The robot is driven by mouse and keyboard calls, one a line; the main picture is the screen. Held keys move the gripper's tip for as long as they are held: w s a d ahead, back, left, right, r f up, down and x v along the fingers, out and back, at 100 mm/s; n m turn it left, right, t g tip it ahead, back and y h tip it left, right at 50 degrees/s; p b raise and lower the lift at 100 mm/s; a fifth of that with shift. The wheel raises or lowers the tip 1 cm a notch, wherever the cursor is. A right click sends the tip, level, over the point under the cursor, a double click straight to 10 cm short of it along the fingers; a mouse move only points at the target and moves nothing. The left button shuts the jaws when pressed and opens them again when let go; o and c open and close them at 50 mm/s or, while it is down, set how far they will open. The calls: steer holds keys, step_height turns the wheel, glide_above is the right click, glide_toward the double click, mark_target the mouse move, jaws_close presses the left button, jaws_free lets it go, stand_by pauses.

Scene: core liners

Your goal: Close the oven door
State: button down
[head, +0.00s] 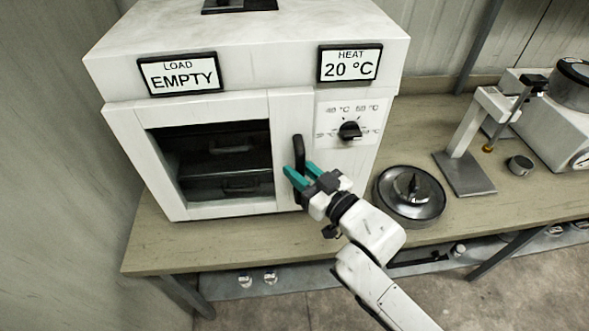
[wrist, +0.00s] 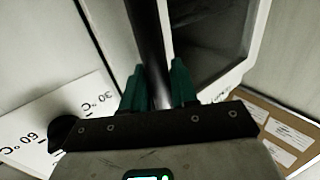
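The white oven (head: 245,55) stands on the bench, and its door (head: 290,110) has a dark window. The door looks flush or nearly flush with the front; I cannot tell whether a small gap is left. A dark line (wrist: 92,30) runs along the door's edge in the wrist view. The black upright handle (head: 299,150) is at the door's right side. My gripper (head: 302,173) has its teal fingers on both sides of the handle's lower part. In the wrist view the handle (wrist: 150,45) passes between the fingers (wrist: 158,88), which look closed against it.
A dial (head: 349,131) sits on the panel right of the door. A round dark metal dish (head: 409,193) stands on the bench (head: 230,241) right of my gripper. A stand (head: 467,172) and a white device (head: 540,120) are farther right. A wall borders the left.

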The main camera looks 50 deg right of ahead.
steer(key=shift+w+d, duration=0.1)
steer(key=shift+d, duration=0.15)
steer(key=c, duration=1)
jaws_free()
steer(key=shift+s+d+f, duration=0.1)
steer(key=shift+s, duration=0.25)
steer(key=shift+s+a+b, duration=0.25)
steer(key=shift+s+b, duration=0.35)
steer(key=shift+s, duration=1.05)
steer(key=shift+s+a+b, duration=0.25)
steer(key=shift+s+b, duration=0.35)
steer(key=shift+s, duration=1.1)
steer(key=shift+s+a+b, duration=0.25)
steer(key=shift+s+b, duration=0.35)
steer(key=shift+s, duration=1.05)
